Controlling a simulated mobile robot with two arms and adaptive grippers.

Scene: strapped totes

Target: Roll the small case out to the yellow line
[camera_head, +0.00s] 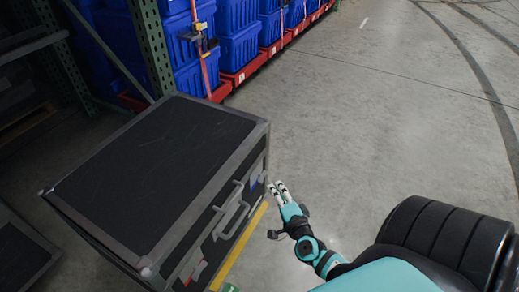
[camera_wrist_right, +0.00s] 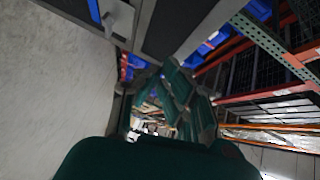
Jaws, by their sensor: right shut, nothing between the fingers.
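A black case (camera_head: 160,165) with grey metal edges stands on the floor at left centre of the head view. A grey handle (camera_head: 232,212) is on its right-hand side face. The case also fills the top of the right wrist view (camera_wrist_right: 185,25). A yellow line (camera_head: 240,250) on the floor runs along the foot of that face; part of it is hidden by the case. My right gripper (camera_head: 280,189) is shut and empty, just right of the case's handle side and apart from the handle. My left gripper is not in view.
Blue totes (camera_head: 238,48) stand on a red rack base (camera_head: 250,68) at the back, with an orange strap (camera_head: 204,60). A green rack post (camera_head: 152,45) rises behind the case. Another dark case (camera_head: 18,255) shows at lower left. The floor to the right is open.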

